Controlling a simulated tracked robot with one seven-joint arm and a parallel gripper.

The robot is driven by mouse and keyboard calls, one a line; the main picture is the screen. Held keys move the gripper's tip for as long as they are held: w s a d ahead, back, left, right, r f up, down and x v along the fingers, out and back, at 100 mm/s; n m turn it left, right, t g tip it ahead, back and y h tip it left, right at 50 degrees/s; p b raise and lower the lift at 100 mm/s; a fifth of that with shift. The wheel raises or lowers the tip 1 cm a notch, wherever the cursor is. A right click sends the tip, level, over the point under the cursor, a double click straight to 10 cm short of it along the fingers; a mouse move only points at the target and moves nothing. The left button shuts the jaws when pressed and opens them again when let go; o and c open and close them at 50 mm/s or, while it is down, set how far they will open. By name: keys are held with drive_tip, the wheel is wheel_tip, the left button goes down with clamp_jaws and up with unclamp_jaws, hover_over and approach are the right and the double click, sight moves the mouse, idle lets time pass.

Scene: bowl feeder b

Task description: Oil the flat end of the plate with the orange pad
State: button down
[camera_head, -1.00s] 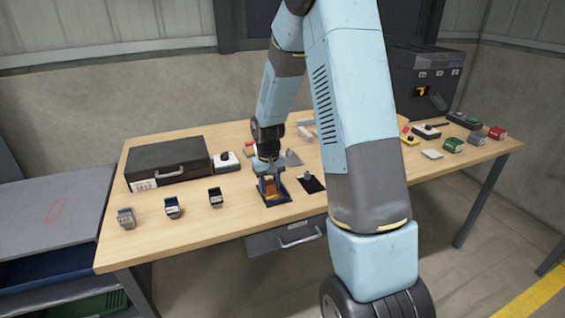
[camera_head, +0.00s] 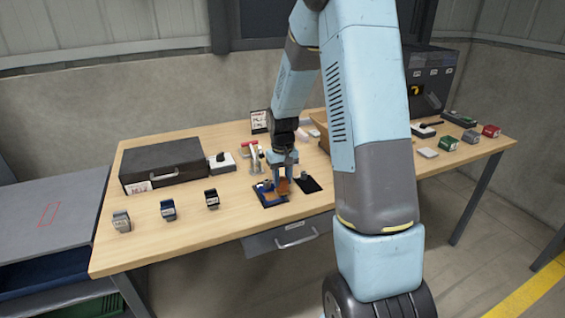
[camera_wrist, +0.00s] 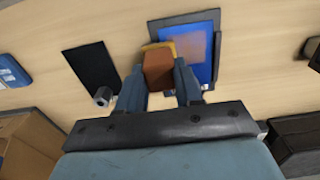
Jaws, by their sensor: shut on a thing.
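My gripper (camera_head: 283,184) is shut on the orange pad (camera_head: 282,187), low over the table. In the wrist view, my gripper (camera_wrist: 160,82) grips the pad's brown block (camera_wrist: 158,70), with a yellow-orange edge beyond it. The plate (camera_wrist: 204,66) is blue, in a dark frame, and a reddish-brown patch shows on its face. The pad overlaps the plate's left border in the wrist view; I cannot tell whether they touch. In the head view the plate (camera_head: 267,197) lies just left of the pad, partly hidden by my gripper.
A black mat (camera_head: 309,185) with a grey knob lies close right of the plate. Several small labelled blocks (camera_head: 168,210) stand left. A dark case (camera_head: 160,165) is behind them. A cardboard box (camera_wrist: 24,145) shows at the wrist view's lower left. The front-left tabletop is mostly clear.

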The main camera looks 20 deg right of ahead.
sight(281, 179)
drive_tip(key=shift+a+r, duration=0.2)
drive_tip(key=shift+r, duration=2.95)
